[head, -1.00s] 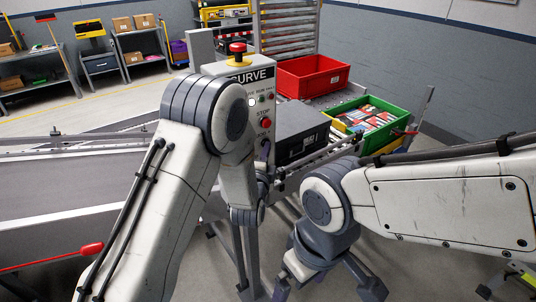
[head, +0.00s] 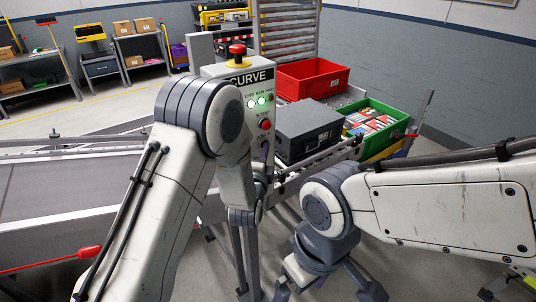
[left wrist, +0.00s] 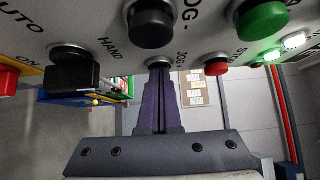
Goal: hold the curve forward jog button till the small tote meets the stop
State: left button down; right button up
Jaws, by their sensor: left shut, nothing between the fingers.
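The panel marked CURVE (head: 250,76) stands in the middle of the head view, partly hidden by my left arm. My left gripper (left wrist: 160,75) is shut and empty, its purple fingertips against the jog button (left wrist: 160,66) beside the other black jog button (left wrist: 150,24). In the head view the left fingers are mostly hidden. I cannot tell a stop. My right gripper (head: 328,286) hangs low, its fingertips unclear.
A red stop button (head: 265,125) and an emergency stop (head: 237,50) are on the panel. The selector switch (left wrist: 72,72) and green button (left wrist: 262,18) flank the jog buttons. A rail runs along the conveyor's near side. Shelves stand far left.

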pick_arm(q)
jog(key=shift+a, duration=0.15)
dwell(0.7)
jog(key=s+d+p, duration=0.1)
jog(key=s+p, duration=0.3)
jog(key=s, duration=0.9)
jog(key=shift+p, duration=0.35)
dwell(1.0)
